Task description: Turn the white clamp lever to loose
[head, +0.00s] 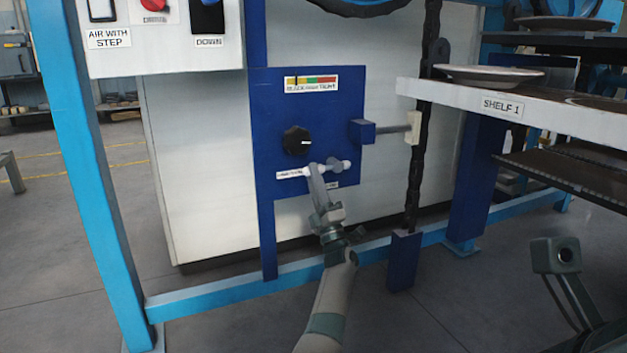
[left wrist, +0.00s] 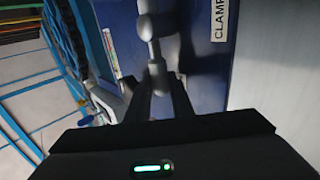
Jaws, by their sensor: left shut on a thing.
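The white clamp lever (head: 338,165) is on the lower part of a dark blue panel (head: 265,100). It lies nearly level in the head view, its right end slightly higher. My left gripper (head: 316,178) is in front of the panel, shut on the lever. In the left wrist view the lever's rounded end (left wrist: 157,74) sits between my two dark fingers (left wrist: 158,100), and its shaft runs up the picture. My fingers hide part of the lever in the head view.
A black knob (head: 297,141) sits just above the lever. A small white label (head: 291,173) is left of it. A blue block with a rod (head: 390,130) sticks out at the right. Shelf 1 (head: 440,93), bearing plates, stands farther right. A light blue frame bar (head: 225,296) runs below.

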